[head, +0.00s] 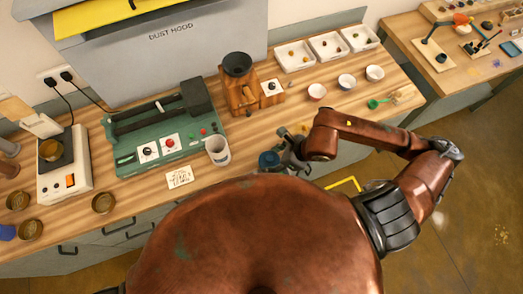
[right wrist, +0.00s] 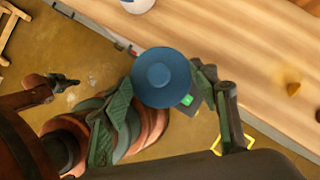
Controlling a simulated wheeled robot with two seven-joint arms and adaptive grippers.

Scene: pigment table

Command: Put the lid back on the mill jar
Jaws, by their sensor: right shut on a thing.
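A blue round lid (right wrist: 162,78) is held between the fingers of my right gripper (right wrist: 160,98), its flat face with a raised round centre turned to the wrist camera. In the head view the lid (head: 269,161) and my right gripper (head: 284,158) are at the front edge of the bench, partly hidden by my own body and arm. The white mill jar (head: 217,151) stands upright and open on the bench, left of the lid and apart from it. A bit of the jar also shows at the top of the right wrist view (right wrist: 138,4). My left gripper is not in view.
A green roller machine (head: 168,139) stands behind and left of the jar. A small card (head: 179,178) lies in front. A wooden grinder (head: 238,88) stands behind, with white trays (head: 293,56) and small cups (head: 346,81) to the right.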

